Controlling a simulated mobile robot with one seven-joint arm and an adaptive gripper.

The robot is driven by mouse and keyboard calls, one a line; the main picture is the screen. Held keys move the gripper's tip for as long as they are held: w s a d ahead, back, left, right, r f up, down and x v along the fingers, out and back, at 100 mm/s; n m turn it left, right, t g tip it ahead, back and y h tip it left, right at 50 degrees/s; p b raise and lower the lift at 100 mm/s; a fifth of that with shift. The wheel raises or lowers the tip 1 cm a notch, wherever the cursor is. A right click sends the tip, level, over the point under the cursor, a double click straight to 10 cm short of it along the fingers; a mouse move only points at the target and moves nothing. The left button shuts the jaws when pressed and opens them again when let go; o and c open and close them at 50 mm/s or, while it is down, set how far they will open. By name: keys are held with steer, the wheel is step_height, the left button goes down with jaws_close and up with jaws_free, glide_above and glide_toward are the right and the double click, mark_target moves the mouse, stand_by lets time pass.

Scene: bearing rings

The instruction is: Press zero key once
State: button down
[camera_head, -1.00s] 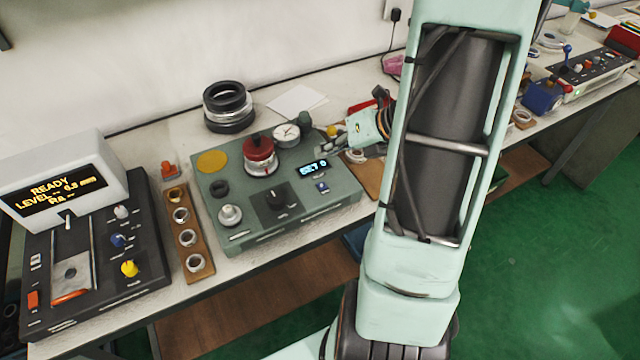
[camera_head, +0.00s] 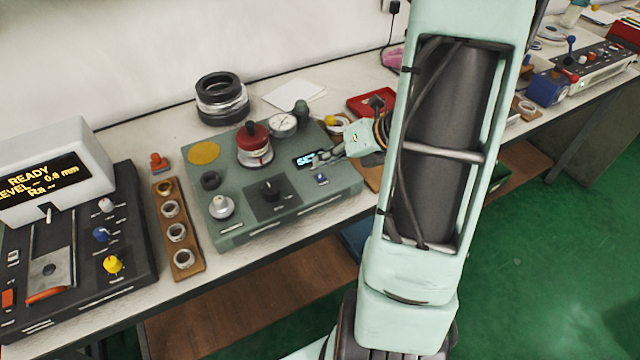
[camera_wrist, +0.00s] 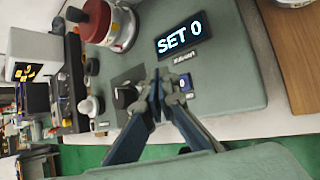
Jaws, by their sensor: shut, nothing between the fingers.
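The green gauge unit (camera_head: 285,208) stands on the bench. Its small display (camera_head: 303,160) is partly covered by my gripper in the head view; in the wrist view the display (camera_wrist: 180,36) reads "SET 0". My gripper (camera_head: 320,159) is shut and empty, over the panel between display and key in the head view. I cannot tell whether the fingertips touch anything.
The unit also carries a red-topped spindle (camera_head: 254,142), a dial gauge (camera_head: 283,125) and a black knob (camera_head: 269,190). A ring board (camera_head: 175,213) and a dark tester (camera_head: 130,265) stand left. A red tray (camera_head: 365,101) lies behind my gripper.

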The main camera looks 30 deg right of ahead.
mark_target(323, 177)
steer(key=shift+f+b, duration=0.35)
steer(key=shift+f, duration=0.6)
steer(key=shift+f, duration=0.15)
stand_by(0.6)
steer(key=shift+f, duration=0.3)
steer(key=shift+f+b, duration=0.3)
steer(key=shift+b, duration=0.15)
stand_by(0.4)
steer(key=shift+r, duration=0.1)
steer(key=shift+r+p, duration=0.65)
steer(key=shift+p, duration=0.15)
steer(key=shift+r, duration=0.1)
step_height(323, 177, up, 5)
steer(key=p, duration=0.5)
